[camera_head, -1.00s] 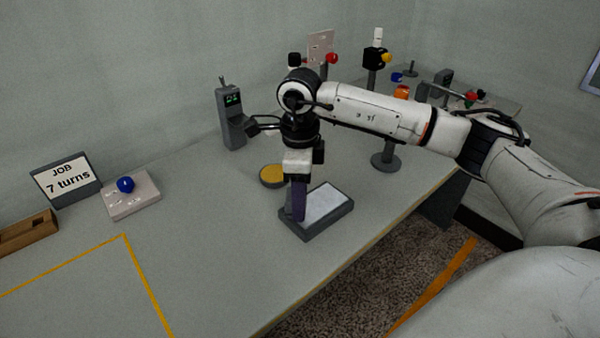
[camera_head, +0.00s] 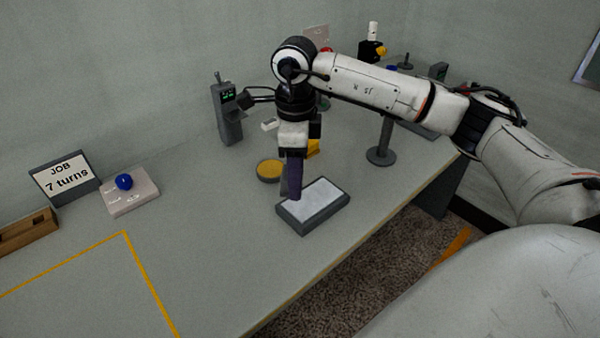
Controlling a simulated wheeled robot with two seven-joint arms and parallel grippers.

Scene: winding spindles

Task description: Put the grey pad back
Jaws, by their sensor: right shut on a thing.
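My right gripper (camera_head: 294,182) points down over the left end of a dark grey tray with a pale, white-looking inside (camera_head: 325,207). It is shut; its dark purple fingers hide most of what is between them. A small piece of grey, which I take to be the grey pad (camera_head: 284,187), shows just left of the fingers. I cannot tell whether it touches the tray or the table. My left gripper is not in view.
A round yellow-topped dish (camera_head: 269,171) stands just behind the tray. A grey device with a green display (camera_head: 227,113) is farther back. A job sign (camera_head: 65,178) and a block with a blue knob (camera_head: 130,195) are at left.

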